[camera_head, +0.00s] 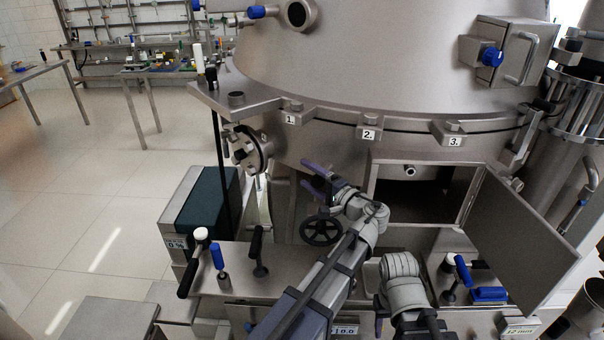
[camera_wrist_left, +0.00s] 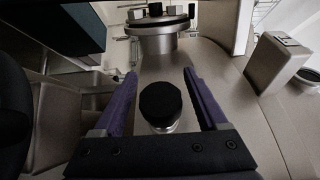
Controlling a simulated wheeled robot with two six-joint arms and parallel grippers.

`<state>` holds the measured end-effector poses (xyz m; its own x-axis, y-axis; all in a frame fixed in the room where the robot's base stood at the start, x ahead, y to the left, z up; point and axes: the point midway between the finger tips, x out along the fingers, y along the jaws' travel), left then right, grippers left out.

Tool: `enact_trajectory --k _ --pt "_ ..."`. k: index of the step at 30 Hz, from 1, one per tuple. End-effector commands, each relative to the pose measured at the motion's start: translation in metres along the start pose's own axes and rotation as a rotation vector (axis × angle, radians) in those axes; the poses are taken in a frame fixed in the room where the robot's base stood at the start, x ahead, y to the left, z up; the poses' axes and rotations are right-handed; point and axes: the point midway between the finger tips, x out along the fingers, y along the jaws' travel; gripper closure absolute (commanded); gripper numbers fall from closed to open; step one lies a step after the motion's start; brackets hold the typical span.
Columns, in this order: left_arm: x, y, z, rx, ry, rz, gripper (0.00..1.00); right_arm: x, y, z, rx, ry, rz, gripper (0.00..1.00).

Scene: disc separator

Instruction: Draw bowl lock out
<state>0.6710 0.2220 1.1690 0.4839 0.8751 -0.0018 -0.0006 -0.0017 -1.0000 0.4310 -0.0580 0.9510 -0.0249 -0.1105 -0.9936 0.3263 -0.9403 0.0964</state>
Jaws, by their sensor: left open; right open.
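A black round knob on a short metal stem (camera_wrist_left: 160,100), which looks like the bowl lock, sits on the separator's grey body. My left gripper (camera_wrist_left: 160,76) is open, with one purple finger on each side of the knob and a visible gap to each. In the head view my left gripper (camera_head: 310,178) is at the separator's front wall, below label 1. The knob cannot be made out there. The jaws of my right gripper are not seen; only grey links of my right arm show low in the middle.
A black handwheel (camera_head: 321,230) is just below my left gripper. An open hatch door (camera_head: 520,240) stands out at the right. A flanged port (camera_head: 246,150) juts out at the left and also shows in the left wrist view (camera_wrist_left: 158,28). Levers (camera_head: 258,250) stand on the base.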

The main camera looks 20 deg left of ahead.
Motion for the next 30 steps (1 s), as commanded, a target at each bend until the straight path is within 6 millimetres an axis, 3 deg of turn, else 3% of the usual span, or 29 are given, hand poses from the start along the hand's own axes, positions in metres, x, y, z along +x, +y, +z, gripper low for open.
enact_trajectory --k 4,24,30 --pt "-0.0002 0.0000 0.0000 0.000 0.000 0.000 0.25 0.0000 0.0002 0.0003 0.000 0.000 0.000 0.50" --pt "-0.0004 0.0002 -0.0001 0.000 0.001 0.001 1.00 0.0001 0.0001 0.0002 0.000 0.000 0.000 0.50" --pt "-0.0004 0.0003 -0.0003 0.000 0.001 0.001 1.00 0.0001 0.0001 0.0002 0.000 0.000 0.000 0.50"
